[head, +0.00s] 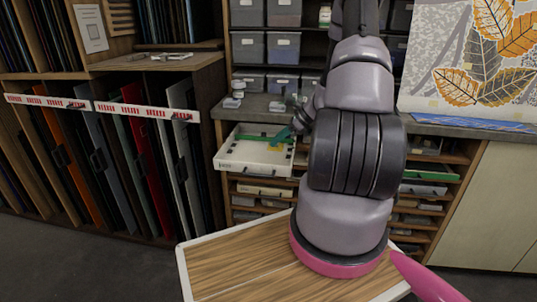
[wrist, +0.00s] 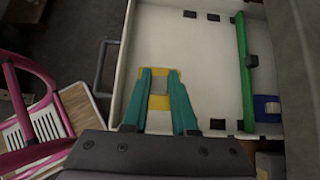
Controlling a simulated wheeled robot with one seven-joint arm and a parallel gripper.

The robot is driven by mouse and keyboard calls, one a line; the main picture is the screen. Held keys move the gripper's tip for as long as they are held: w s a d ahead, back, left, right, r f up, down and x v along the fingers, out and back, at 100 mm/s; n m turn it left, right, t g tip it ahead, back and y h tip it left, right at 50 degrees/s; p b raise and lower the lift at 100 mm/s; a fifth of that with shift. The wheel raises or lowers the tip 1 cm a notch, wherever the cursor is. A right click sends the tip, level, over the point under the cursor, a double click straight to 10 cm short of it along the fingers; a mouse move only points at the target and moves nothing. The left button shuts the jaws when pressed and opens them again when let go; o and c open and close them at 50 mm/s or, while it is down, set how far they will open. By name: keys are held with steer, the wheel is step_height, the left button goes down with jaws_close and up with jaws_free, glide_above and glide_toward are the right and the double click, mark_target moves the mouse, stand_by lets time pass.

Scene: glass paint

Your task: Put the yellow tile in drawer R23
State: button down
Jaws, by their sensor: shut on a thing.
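The yellow tile (wrist: 159,101) is between the teal fingertips of my gripper (wrist: 160,84) in the wrist view. My gripper is shut on it, and a greyish patch shows in the tile's middle. The tile is over the pale floor of an open white drawer (wrist: 206,55); whether it touches the floor I cannot tell. In the head view the open drawer (head: 247,166) juts out left of my arm, and my gripper (head: 284,136) is over it. The label on its front is too small to read.
A green bar (wrist: 244,70) runs along the drawer's right side in the wrist view, with a blue piece (wrist: 266,105) beyond it. A grey counter (head: 258,106) overhangs the drawer stack. A rack of coloured sheets (head: 130,150) stands at left.

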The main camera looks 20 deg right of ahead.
step_height(320, 180, down, 7)
steer(key=shift+d+f, duration=0.1)
steer(key=shift+f, duration=0.1)
steer(key=shift+f, duration=0.1)
steer(key=c, duration=0.7)
jaws_free()
